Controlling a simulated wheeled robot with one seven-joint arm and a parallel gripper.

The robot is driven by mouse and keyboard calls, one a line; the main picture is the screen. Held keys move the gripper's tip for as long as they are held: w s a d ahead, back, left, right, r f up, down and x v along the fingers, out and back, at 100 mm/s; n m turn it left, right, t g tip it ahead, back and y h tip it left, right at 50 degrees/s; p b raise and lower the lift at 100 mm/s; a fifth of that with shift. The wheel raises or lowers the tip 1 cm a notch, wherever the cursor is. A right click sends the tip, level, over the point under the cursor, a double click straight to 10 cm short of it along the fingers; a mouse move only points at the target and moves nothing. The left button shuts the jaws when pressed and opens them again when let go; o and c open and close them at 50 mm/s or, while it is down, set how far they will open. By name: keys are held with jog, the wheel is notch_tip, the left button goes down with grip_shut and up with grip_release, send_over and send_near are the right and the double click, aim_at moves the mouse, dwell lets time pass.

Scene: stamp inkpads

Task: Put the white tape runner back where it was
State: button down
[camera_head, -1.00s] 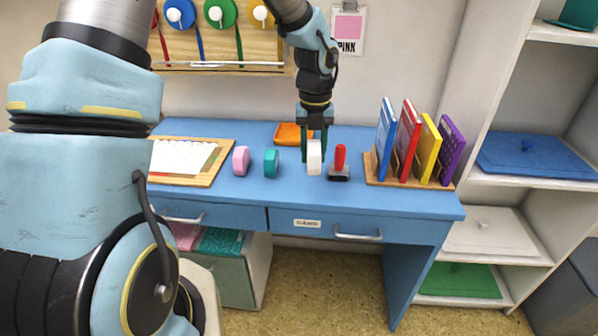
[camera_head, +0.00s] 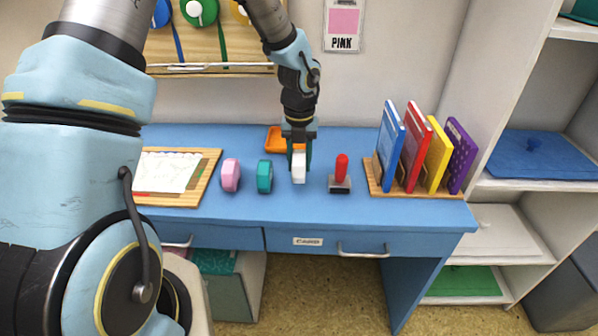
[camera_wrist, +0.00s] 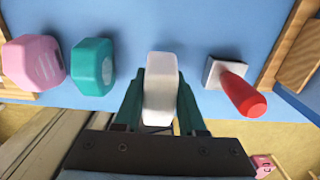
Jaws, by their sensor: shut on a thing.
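The white tape runner (camera_head: 299,168) is upright between the fingers of my gripper (camera_head: 299,157), which is shut on it. It is at or just above the blue desk top; I cannot tell whether it touches. In the wrist view the white tape runner (camera_wrist: 160,88) shows between the two green fingers of my gripper (camera_wrist: 160,104). A teal tape runner (camera_head: 265,177) and a pink one (camera_head: 230,175) stand to its left in a row, with a gap between teal and white. A red-handled stamp (camera_head: 341,172) stands to its right, apart from it.
An orange tray (camera_head: 273,141) lies behind my gripper, partly hidden. A wooden board with paper (camera_head: 202,180) is at the left. A wooden rack (camera_head: 415,193) with upright coloured books is at the right. The desk front (camera_head: 300,212) is clear.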

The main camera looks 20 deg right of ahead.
aim_at(299, 152)
jog(key=shift+f, duration=1.8)
jog(key=shift+c, duration=2.4)
grip_release()
jog(key=shift+f, duration=0.1)
notch_tip(299, 152, up, 12)
jog(key=shift+r+b, duration=0.15)
jog(key=shift+b, duration=0.15)
